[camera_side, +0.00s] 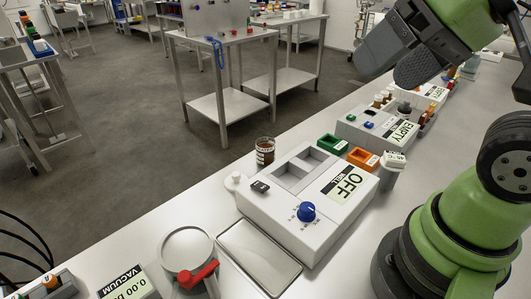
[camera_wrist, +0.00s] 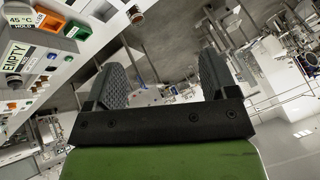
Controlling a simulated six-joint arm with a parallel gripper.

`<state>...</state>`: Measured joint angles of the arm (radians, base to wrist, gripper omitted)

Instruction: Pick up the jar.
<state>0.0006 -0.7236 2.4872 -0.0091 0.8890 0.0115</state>
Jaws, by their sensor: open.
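The jar (camera_side: 265,152) is a small clear cylinder with dark reddish-brown contents and a pale label. It stands upright on the bench near its far edge, just behind the white OFF unit, in the side view. My gripper (camera_side: 390,68) is high at the upper right, well above the bench and apart from the jar. In the wrist view my gripper (camera_wrist: 165,75) shows two grey fingers spread apart with nothing between them.
The white OFF unit (camera_side: 313,245) with a blue knob stands right beside the jar. A small white round piece (camera_side: 235,181) is to its left. Green (camera_side: 332,144) and orange (camera_side: 363,158) trays and an EMPTY unit (camera_side: 378,131) lie to the right. A red-handled vessel (camera_side: 188,250) is in front.

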